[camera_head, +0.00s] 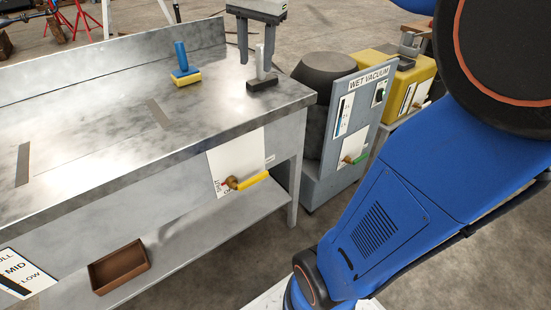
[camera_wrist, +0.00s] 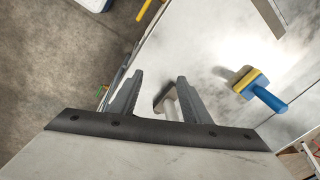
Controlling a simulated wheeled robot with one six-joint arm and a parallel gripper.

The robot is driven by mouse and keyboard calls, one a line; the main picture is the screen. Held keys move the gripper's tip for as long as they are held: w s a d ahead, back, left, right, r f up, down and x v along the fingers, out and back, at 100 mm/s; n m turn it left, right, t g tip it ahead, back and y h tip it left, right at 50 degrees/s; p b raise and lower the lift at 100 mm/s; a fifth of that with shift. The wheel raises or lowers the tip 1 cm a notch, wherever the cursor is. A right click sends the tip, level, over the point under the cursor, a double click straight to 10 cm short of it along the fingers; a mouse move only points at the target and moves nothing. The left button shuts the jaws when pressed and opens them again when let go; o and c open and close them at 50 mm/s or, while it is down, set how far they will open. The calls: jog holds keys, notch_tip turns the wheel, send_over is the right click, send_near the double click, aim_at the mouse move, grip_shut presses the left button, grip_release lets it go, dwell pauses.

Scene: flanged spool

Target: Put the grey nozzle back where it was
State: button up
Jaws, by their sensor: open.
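The grey nozzle (camera_head: 262,83) stands upright on the metal table near its right corner, with a dark flat base and a light grey handle. My gripper (camera_head: 256,65) is above and around the handle, its fingers pointing down and apart. In the wrist view the nozzle (camera_wrist: 170,106) shows between the two open fingers (camera_wrist: 160,78), close to the right one. I cannot tell whether a finger touches it. A similar blue-handled nozzle with a yellow base (camera_head: 186,74) stands to its left, and also shows in the wrist view (camera_wrist: 262,90).
Dark rectangular marks (camera_head: 158,113) lie on the table. A grey wet vacuum cabinet (camera_head: 345,125) stands right of the table, with a yellow unit (camera_head: 400,75) behind. A yellow-handled valve (camera_head: 248,181) is on the table's front. A brown tray (camera_head: 120,268) sits on the lower shelf.

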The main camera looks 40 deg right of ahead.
jog(key=s+a+f+n+t, duration=0.1)
jog(key=s+a+f+n, duration=0.2)
jog(key=s+f+n, duration=0.3)
jog(key=s+a+f+n+t, duration=0.2)
jog(key=s+a+f+n, duration=0.2)
jog(key=s+f, duration=0.9)
jog(key=shift+a+f+n, duration=0.2)
jog(key=shift+a+n, duration=0.05)
jog(key=shift+n, duration=0.85)
jog(key=shift+s, duration=0.1)
